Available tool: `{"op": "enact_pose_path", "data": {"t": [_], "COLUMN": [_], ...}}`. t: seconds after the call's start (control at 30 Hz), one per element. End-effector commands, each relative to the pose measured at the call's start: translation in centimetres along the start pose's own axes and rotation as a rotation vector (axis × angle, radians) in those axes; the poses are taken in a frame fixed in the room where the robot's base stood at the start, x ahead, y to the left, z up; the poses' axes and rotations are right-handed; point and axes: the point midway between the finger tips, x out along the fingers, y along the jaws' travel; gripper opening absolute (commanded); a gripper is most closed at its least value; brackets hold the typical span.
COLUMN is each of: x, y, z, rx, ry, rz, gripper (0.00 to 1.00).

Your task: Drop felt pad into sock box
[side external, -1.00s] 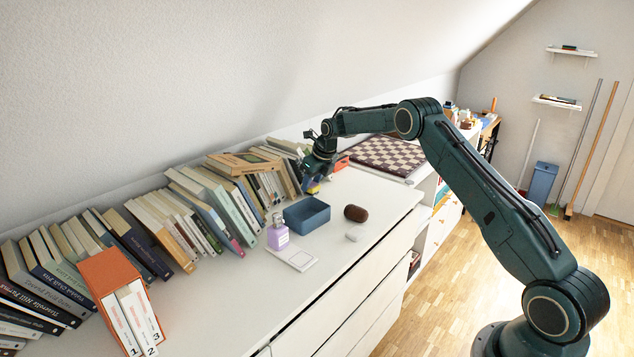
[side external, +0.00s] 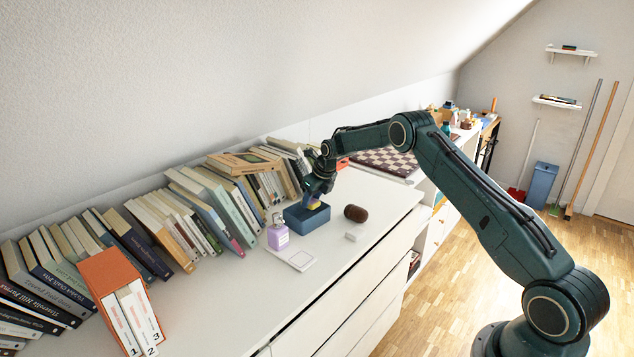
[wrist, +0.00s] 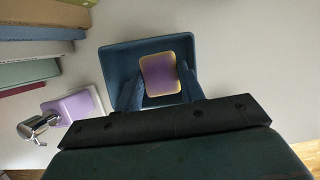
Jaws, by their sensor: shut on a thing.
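The sock box is an open blue box (side external: 306,221) on the white dresser top. It also shows in the wrist view (wrist: 112,62), behind and around the fingers. The felt pad (wrist: 161,76) is a small rounded piece, purple with a yellow edge. My gripper (wrist: 160,88) is shut on the felt pad, with a blue finger on each side of it. In the side view my gripper (side external: 314,203) is at the box, pointing down. The pad appears over the box opening; its exact height above the floor of the box is hard to tell.
A lilac pump bottle (side external: 278,236) stands close to the box's left. A brown oval object (side external: 355,213) and a small white block (side external: 355,236) lie to its right. A flat white card (side external: 291,258) lies in front. Books (side external: 230,190) line the wall behind.

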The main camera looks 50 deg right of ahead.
Motion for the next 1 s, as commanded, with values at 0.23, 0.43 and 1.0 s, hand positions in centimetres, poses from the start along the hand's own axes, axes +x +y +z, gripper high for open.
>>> {"op": "enact_pose_path", "data": {"t": [0.23, 0.43, 1.0], "x": [0.0, 0.0, -2.1], "y": [0.0, 0.0, -0.1], "z": [0.0, 0.0, 0.1], "rx": [0.000, 0.000, 0.000], "ry": [0.000, 0.000, -0.002], "rz": [0.000, 0.000, -0.001], "gripper": [0.48, 0.64, 0.64]}}
